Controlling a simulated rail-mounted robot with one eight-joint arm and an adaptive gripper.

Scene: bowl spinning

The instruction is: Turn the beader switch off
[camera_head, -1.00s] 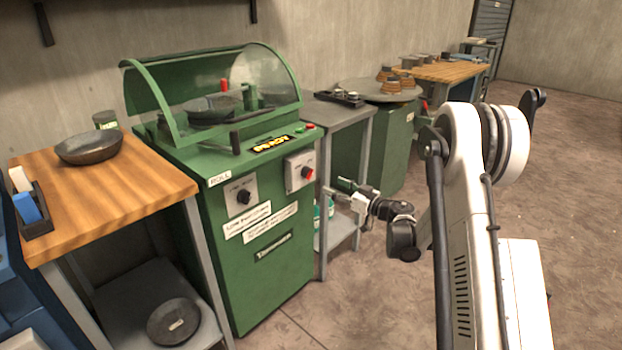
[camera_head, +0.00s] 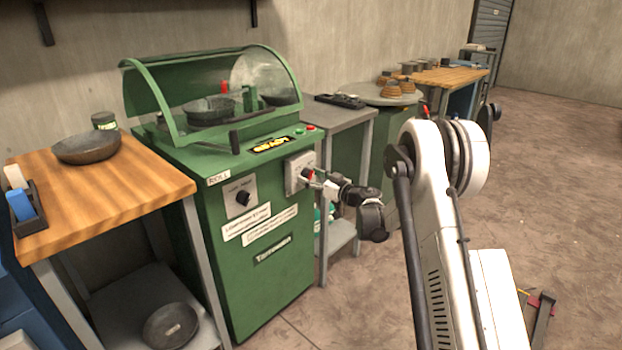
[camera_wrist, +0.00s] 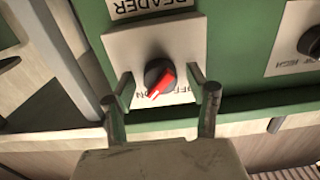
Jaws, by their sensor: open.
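The beader switch is a red-and-black rotary knob (camera_wrist: 160,78) on a white plate under a "BEADER" label (camera_wrist: 150,8). "OFF" and "ON" lettering shows partly behind the knob in the wrist view. The red pointer slants toward the lower left of that picture. My gripper (camera_wrist: 163,105) is open, with one finger on each side of the knob and gaps visible to both. In the head view, my gripper (camera_head: 312,178) is at the right-hand plate (camera_head: 297,170) on the green machine's front (camera_head: 255,285) and partly covers the knob.
A second black knob (camera_head: 243,197) sits left on the machine front, also at the right edge of the wrist view (camera_wrist: 312,42). A wooden table (camera_head: 120,190) with a bowl (camera_head: 87,147) stands left. A grey side table (camera_head: 350,117) stands close right. Open floor lies beyond.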

